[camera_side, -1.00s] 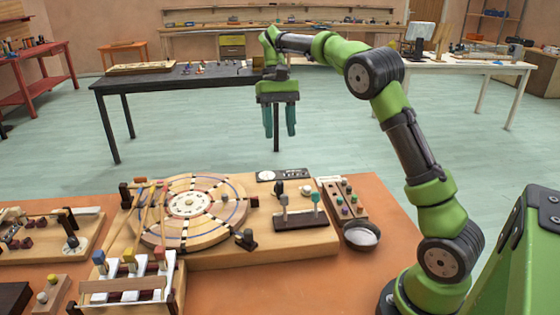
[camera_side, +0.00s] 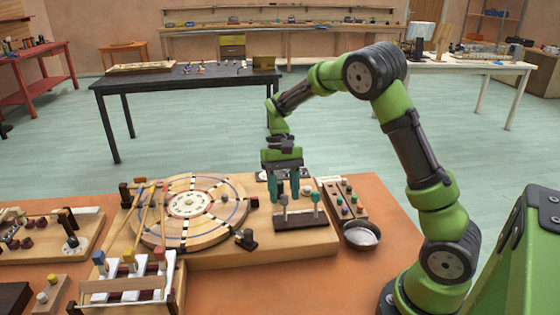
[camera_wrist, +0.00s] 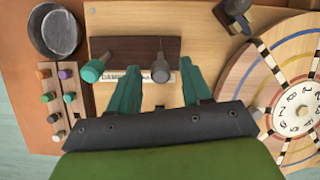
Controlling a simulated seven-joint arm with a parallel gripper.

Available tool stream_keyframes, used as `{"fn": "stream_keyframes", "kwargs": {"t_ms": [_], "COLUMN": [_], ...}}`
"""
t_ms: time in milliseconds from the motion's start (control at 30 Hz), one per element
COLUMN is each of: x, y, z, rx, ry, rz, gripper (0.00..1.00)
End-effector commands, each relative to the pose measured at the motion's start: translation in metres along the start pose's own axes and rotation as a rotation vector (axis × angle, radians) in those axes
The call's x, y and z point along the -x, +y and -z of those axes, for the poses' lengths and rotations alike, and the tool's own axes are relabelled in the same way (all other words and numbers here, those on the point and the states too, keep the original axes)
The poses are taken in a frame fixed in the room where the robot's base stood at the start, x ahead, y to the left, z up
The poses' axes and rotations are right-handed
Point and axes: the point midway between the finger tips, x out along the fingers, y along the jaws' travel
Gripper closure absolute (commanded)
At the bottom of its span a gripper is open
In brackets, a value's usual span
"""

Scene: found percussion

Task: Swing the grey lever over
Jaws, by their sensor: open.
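The grey lever (camera_side: 284,203) stands on a dark brown block (camera_side: 305,223) on the wooden board, left of a teal lever (camera_side: 317,200). In the wrist view the grey lever (camera_wrist: 159,66) shows its rounded head, and the teal lever (camera_wrist: 93,70) is to its left. My gripper (camera_side: 285,192) is open and points down over the grey lever. In the wrist view its teal fingers (camera_wrist: 161,76) are spread, with the grey lever between and just beyond their tips. No contact with the lever is visible.
A round wooden wheel (camera_side: 228,218) is left of the levers in the side view. A rack of coloured pegs (camera_side: 335,190) and a metal bowl (camera_side: 361,235) are to the right. A dark post (camera_side: 246,239) stands at the board's front.

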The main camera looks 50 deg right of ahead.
Motion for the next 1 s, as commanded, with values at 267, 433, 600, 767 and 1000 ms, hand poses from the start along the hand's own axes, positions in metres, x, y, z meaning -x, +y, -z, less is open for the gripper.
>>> {"fn": "stream_keyframes", "kwargs": {"t_ms": [267, 433, 600, 767, 1000], "x": [-0.0012, -0.0010, -0.0008, -0.0006, -0.0007], "y": [0.0000, -0.0001, 0.0000, -0.0002, -0.0021], "z": [0.0000, 0.0000, 0.0000, -0.0006, -0.0077], "rx": [0.000, 0.000, 0.001, 0.001, 0.004], "ry": [0.000, 0.000, 0.000, 0.006, 0.080], "rz": [0.000, 0.000, 0.000, -0.001, -0.014], "gripper": [0.53, 0.79, 1.00, 1.00, 1.00]}}
